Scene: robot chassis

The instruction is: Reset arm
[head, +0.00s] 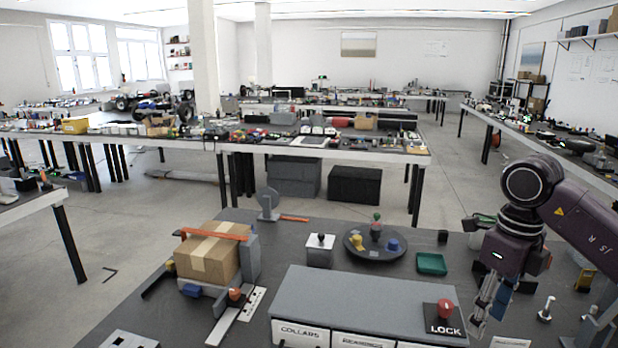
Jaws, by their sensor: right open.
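My right arm comes in from the right side of the head view, with a dark purple wrist. My right gripper (482,312) points down beside the right end of a grey drawer cabinet (365,295). It is open, and I see nothing held in it. My left arm and left gripper are not in the view.
The cabinet bears a red knob (445,309) on a LOCK plate. A cardboard box (208,256) sits in an orange-barred fixture at left. A round dark tray (374,246) and a green tray (431,264) lie behind the cabinet. Cluttered benches (300,147) stand further back.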

